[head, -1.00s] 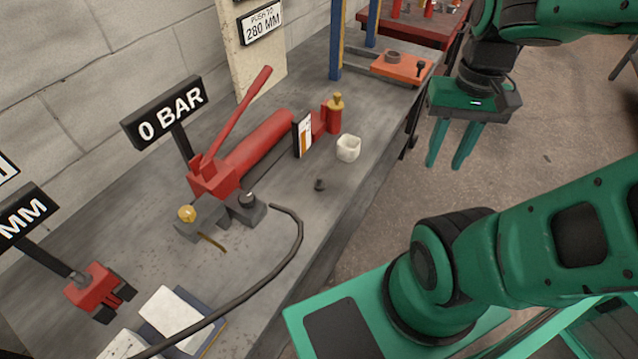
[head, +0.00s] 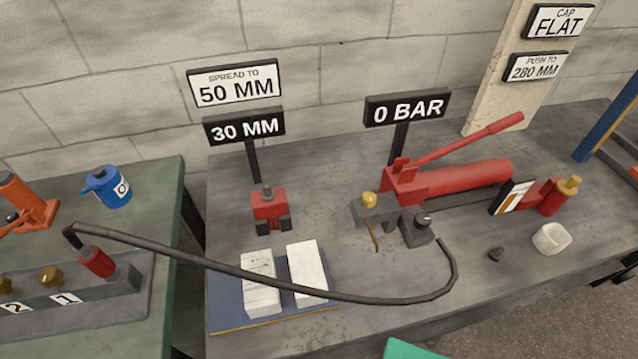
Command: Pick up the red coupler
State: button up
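The red coupler (head: 97,262) is at the left of the head view, a short red cylinder at the end of the black hose (head: 245,274). It lies tilted at the top of a grey manifold block (head: 88,305) on the green bench (head: 170,205). I cannot tell how it is joined to the block. My gripper is outside the view.
Brass fittings (head: 50,277) and number labels are on the block. A blue cylinder (head: 108,187) and an orange tool (head: 30,205) stand behind it. The hose arcs over the grey bench towards the red pump (head: 455,180). A red spreader (head: 268,208) stands near two white blocks (head: 307,272).

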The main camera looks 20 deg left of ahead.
aim_at(90, 257)
jog(key=u, duration=2.4)
jog(key=k, duration=0.5)
jog(key=u, duration=0.05)
jog(key=i, duration=0.5)
jog(key=z, duration=0.1)
